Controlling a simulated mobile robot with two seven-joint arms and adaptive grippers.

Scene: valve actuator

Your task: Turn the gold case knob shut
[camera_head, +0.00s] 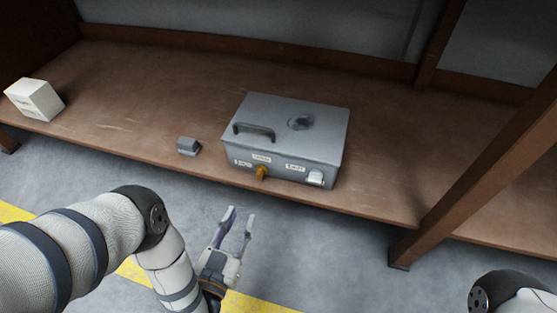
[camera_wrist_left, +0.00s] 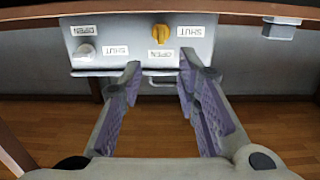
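The grey case (camera_head: 288,130) stands on a brown shelf. Its gold knob (camera_head: 261,173) is on the front face, left of a white knob (camera_head: 315,178). In the left wrist view, the picture is inverted; the gold knob (camera_wrist_left: 160,33) has an OPEN label just below and a SHUT label to its right. Its grip looks roughly upright, in line with OPEN. My left gripper (camera_head: 241,213) is open and empty, below and in front of the case, fingers pointing toward it. In the wrist view, the gold knob lies beyond the gap between the fingertips (camera_wrist_left: 160,68), apart from them. My right gripper is out of view.
A small grey block (camera_head: 188,146) lies on the shelf (camera_head: 130,100) left of the case. A white box (camera_head: 34,99) sits at far left. A brown post (camera_head: 490,165) rises to the right. Floor space in front of the shelf is clear.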

